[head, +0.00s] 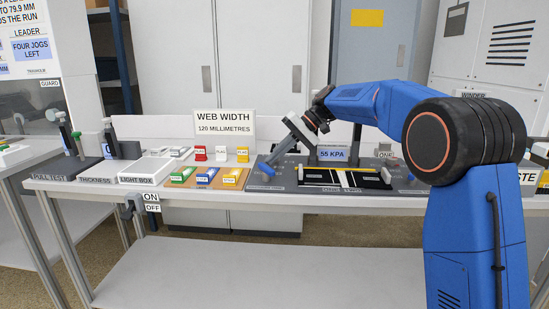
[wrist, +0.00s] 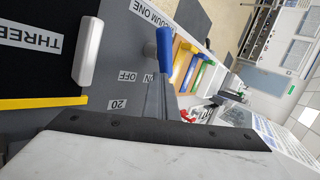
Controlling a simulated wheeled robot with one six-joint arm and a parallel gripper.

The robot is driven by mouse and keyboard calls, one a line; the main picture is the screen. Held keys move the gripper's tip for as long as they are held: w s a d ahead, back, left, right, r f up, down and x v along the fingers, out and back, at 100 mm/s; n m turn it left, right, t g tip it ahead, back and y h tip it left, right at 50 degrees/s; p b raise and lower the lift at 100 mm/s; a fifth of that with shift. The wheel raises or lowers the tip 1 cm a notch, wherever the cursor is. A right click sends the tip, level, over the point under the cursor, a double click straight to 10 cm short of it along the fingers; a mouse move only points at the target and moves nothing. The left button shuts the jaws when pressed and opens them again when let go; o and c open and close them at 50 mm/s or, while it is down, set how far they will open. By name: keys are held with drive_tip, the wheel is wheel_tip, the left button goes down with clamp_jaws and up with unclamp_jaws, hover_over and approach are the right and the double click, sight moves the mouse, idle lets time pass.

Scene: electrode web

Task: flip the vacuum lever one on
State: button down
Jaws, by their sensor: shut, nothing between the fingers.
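Vacuum lever one has a blue handle (head: 266,168) and sits at the left end of the dark grey plate (head: 285,181). In the wrist view the blue handle (wrist: 164,58) shows just beyond my gripper's tips, beside the printed words VACUUM ONE (wrist: 146,14). An OFF label (wrist: 127,76) is left of the fingers, and an ON label (wrist: 149,78) is partly covered by them. My gripper (head: 270,161) is shut and empty, pointing down at the handle. It also shows in the wrist view (wrist: 160,82). I cannot tell whether it touches the handle.
A 55 KPA display (head: 333,153) stands behind the plate. A silver bar handle (wrist: 88,52) and a yellow strip (wrist: 45,102) lie near the gripper. Green, blue and yellow blocks (head: 206,177) are left of the plate. Another lever (head: 133,203) with ON and OFF labels is on the bench front.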

wheel_tip(320, 180, up, 10)
idle(0.7)
drive_tip(key=s+d+f+m+t+h, duration=0.15)
drive_tip(key=s+d+f, duration=0.25)
drive_tip(key=s+d, duration=0.6)
drive_tip(key=s+d+f+m+t+h, duration=0.1)
drive_tip(key=s+d+f+t+h, duration=0.2)
drive_tip(key=s+d, duration=0.75)
drive_tip(key=s+d+f+t+h, duration=0.1)
drive_tip(key=s+d+f+h, duration=0.1)
drive_tip(key=s+d+f, duration=0.4)
drive_tip(key=s+d+f+t+h, duration=0.1)
drive_tip(key=s+d+f, duration=0.5)
drive_tip(key=s+f, duration=0.7)
drive_tip(key=s+h, duration=0.1)
drive_tip(key=s, duration=0.4)
drive_tip(key=shift+f+h, duration=0.3)
drive_tip(key=shift+h, duration=0.05)
